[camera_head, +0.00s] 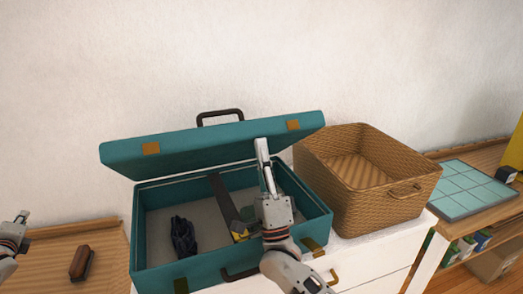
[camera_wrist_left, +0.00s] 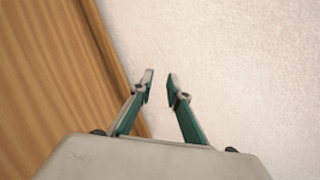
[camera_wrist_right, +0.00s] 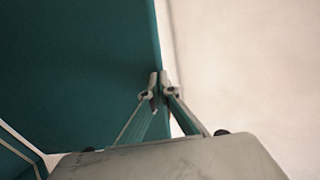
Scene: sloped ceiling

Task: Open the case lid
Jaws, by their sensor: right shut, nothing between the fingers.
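The teal case (camera_head: 160,275) sits on a white cabinet, with its lid (camera_head: 215,140) raised partway and tilted over the open base. The lid has two brass latch plates and a dark handle (camera_head: 220,115). My right gripper (camera_head: 262,145) is shut and empty, reaching up over the case with its fingertips at the lid's edge. In the right wrist view the fingertips (camera_wrist_right: 160,80) overlap the edge of the lid (camera_wrist_right: 75,70); whether they touch it is hard to tell. My left gripper (camera_head: 22,216) is at the far left, away from the case; its fingers (camera_wrist_left: 160,77) are apart and empty.
In the case lie a dark bundle (camera_head: 183,236) and a long dark tool with a yellow part (camera_head: 222,197). A wicker basket (camera_head: 375,195) stands close on the right. A brown brush-like object (camera_head: 81,262) lies on the wooden surface at left. A wall is behind.

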